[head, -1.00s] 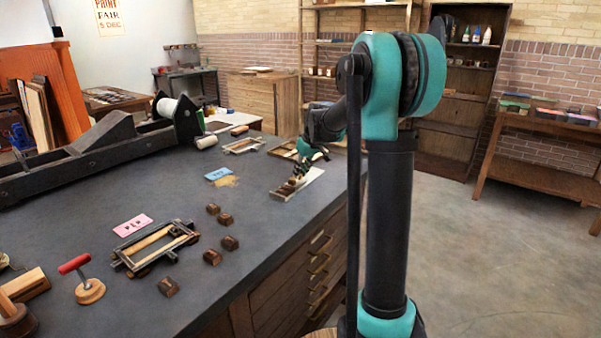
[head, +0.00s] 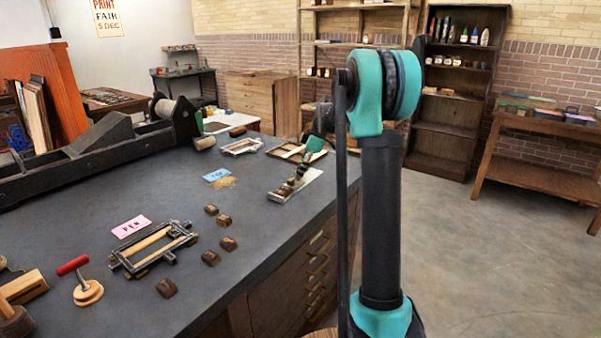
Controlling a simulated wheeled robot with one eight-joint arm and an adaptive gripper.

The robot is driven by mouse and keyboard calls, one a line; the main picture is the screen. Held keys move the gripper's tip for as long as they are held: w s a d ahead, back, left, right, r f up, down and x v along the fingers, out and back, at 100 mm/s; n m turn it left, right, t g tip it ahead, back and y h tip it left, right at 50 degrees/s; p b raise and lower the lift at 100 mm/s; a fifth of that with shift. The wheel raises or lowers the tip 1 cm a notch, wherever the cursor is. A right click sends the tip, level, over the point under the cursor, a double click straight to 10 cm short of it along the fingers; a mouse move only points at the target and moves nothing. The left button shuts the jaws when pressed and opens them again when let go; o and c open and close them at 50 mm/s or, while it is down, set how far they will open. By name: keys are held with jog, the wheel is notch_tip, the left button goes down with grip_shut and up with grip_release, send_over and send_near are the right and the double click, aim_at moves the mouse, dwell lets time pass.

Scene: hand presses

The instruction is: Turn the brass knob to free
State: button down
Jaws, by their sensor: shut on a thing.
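A long pale metal tray (head: 310,182) with dark blocks at its near end lies near the right edge of the dark worktop. My gripper (head: 298,180) points down over its middle, beyond the shoulder of my arm, with its fingers low at the tray. It is shut on a small part there that looks like the brass knob. The fingers and the distance hide the knob, so its turn position cannot be read.
On the worktop (head: 150,205) stand a pink card (head: 131,227), a blue card (head: 217,174), a metal frame (head: 153,248), several brown blocks (head: 228,243) and a red-handled tool (head: 81,280). A long dark press (head: 90,155) fills the left back.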

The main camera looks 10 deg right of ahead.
jog(key=shift+n+g, duration=0.5)
jog(key=shift+n, duration=0.7)
jog(key=c, duration=1.4)
grip_release()
jog(key=v, duration=1.2)
jog(key=shift+w, duration=0.1)
